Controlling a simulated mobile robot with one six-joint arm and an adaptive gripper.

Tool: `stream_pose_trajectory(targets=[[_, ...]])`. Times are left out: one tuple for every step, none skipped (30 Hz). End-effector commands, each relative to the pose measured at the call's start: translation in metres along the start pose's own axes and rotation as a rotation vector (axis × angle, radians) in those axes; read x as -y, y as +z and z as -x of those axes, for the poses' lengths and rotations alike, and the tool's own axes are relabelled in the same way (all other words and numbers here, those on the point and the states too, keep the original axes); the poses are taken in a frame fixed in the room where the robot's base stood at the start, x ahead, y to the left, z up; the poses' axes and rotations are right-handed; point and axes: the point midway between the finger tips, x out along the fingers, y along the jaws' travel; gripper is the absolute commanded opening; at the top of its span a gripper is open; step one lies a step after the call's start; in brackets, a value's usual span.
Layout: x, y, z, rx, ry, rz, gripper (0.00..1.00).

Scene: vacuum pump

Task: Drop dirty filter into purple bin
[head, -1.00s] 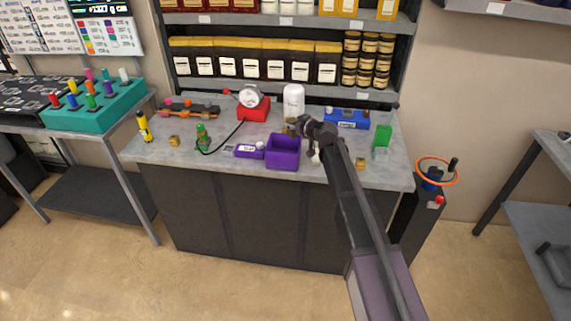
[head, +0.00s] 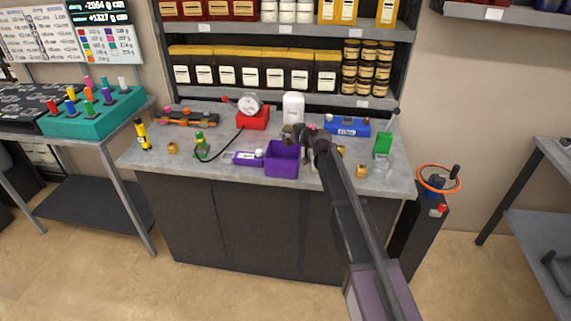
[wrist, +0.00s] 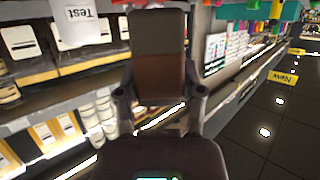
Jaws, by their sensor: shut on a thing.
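The purple bin (head: 282,170) is an open box near the front of the grey workbench, left of my arm. My gripper (head: 288,134) is above the bin's back part in the head view, pointing left. In the wrist view my gripper (wrist: 159,88) is shut on a brown and grey-olive block, which looks like the dirty filter (wrist: 158,60). The filter sits between the two fingers and is tilted little in that view. In the head view it is too small to make out clearly. The bin does not show in the wrist view.
A white bottle (head: 293,108) and a red pump with a gauge (head: 252,116) stand behind the bin. A small purple tray (head: 247,158) is left of it. A blue box (head: 347,127) and a green holder (head: 383,145) are to the right.

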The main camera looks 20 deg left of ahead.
Motion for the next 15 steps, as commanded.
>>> stream_pose_trajectory(targets=[[0.0,0.005,-0.002,0.0,0.0,0.0,0.01],[0.0,0.007,-0.003,0.0,0.0,0.0,0.01],[0.0,0.01,-0.004,0.0,0.0,0.0,0.01],[0.0,0.012,-0.005,0.0,0.0,0.0,0.01],[0.0,0.015,-0.005,0.0,0.0,0.0,0.01],[0.0,0.018,-0.007,0.0,0.0,0.0,0.01],[0.0,0.02,-0.007,0.0,0.0,0.0,0.01],[0.001,0.022,-0.008,0.0,0.0,0.0,0.01],[0.001,0.025,-0.01,0.0,0.0,0.0,0.01],[0.001,0.028,-0.01,0.0,0.0,0.0,0.01],[0.001,0.03,-0.011,0.0,0.0,0.0,0.01],[0.001,0.033,-0.012,0.0,0.0,0.0,0.01],[0.001,0.035,-0.013,0.0,-0.001,0.0,0.01],[0.001,0.037,-0.014,0.0,-0.001,0.0,0.01],[0.001,0.04,-0.015,0.0,-0.001,0.0,0.01]])
